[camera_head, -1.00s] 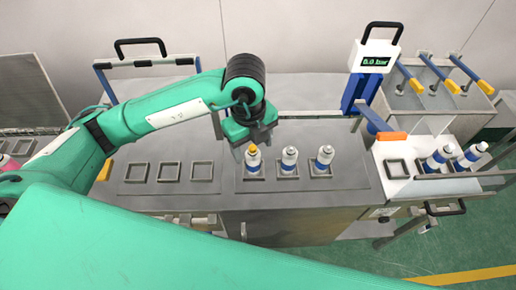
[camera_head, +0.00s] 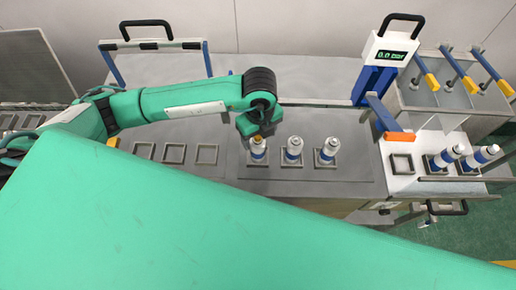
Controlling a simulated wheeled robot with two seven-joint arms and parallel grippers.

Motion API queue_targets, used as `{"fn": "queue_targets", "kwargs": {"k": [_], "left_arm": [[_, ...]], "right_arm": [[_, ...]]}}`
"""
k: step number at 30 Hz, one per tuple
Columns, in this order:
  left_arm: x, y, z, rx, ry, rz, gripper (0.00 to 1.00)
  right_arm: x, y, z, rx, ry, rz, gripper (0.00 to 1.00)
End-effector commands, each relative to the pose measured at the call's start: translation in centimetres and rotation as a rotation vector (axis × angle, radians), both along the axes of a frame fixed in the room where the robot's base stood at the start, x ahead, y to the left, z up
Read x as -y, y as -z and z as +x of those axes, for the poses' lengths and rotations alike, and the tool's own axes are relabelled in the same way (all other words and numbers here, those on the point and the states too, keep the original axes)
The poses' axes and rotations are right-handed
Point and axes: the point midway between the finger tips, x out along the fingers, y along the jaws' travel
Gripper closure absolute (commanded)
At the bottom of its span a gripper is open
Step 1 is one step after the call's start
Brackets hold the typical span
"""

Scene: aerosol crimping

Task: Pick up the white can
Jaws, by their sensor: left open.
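The middle can (camera_head: 293,150) and the right can (camera_head: 328,151) have pale tops. My left gripper (camera_head: 258,137) is open and points down at the top of the left can. Its fingers are dark and small here, and I cannot tell whether they touch the can. My right gripper is not in view.
Three empty square holders (camera_head: 174,154) lie left of the cans. Blue levers with orange handles (camera_head: 453,68) are behind.

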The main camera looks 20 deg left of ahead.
Motion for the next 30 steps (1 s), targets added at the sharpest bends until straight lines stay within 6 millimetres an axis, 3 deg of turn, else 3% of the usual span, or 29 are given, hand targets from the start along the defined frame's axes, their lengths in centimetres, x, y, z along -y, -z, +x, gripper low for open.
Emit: {"fn": "queue_targets", "kwargs": {"k": [6,12,18,19,27,30], "left_arm": [[-0.3,2.2,-0.6,-0.004,-0.001,0.002,0.34],[-0.2,4.4,-0.5,-0.001,0.000,0.001,0.34],[-0.2,4.6,-0.5,0.000,0.001,0.000,0.34],[-0.2,4.6,-0.5,0.000,0.001,0.000,0.36],[-0.2,4.5,-0.5,0.000,0.000,0.000,0.86],[-0.2,4.5,-0.4,0.000,0.000,0.000,0.86]], "right_arm": [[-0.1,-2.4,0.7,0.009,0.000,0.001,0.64],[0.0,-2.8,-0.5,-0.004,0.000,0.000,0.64],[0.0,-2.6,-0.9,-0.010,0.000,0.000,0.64],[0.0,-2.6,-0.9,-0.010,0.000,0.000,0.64],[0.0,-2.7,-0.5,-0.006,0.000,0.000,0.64],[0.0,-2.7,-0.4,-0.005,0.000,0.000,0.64]]}}
